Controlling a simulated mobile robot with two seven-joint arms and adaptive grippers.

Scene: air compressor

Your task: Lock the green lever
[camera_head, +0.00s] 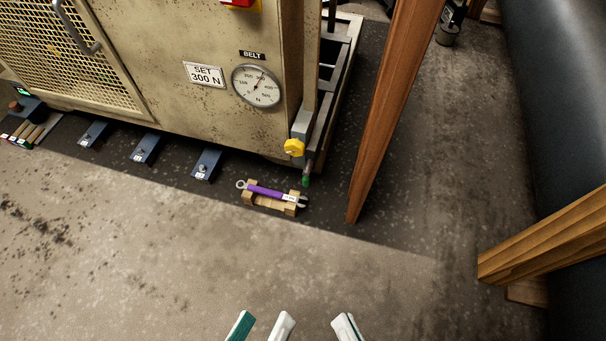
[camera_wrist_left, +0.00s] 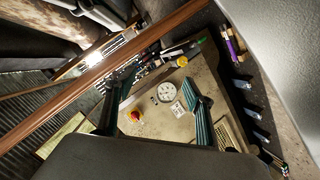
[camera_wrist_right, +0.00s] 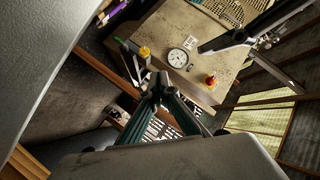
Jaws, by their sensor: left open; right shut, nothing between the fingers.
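The green lever (camera_head: 306,181) is a small green-tipped handle at the machine's lower right corner, just below a yellow knob (camera_head: 293,147). In the left wrist view the green tip (camera_wrist_left: 202,41) shows beyond the yellow knob (camera_wrist_left: 182,61). My left gripper (camera_head: 261,325) is open and empty at the bottom of the head view, well short of the lever. My right gripper (camera_head: 346,322) is shut and empty, to its right. It also shows shut in the right wrist view (camera_wrist_right: 160,80). Neither gripper touches the lever. The lever's lock state is too small to tell.
The beige machine has a gauge (camera_head: 257,86) marked BELT and a SET 300 N label (camera_head: 204,74). A purple-handled wrench (camera_head: 270,193) lies on a wooden holder near the lever. A wooden post (camera_head: 390,110) stands to the right. The near floor is clear.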

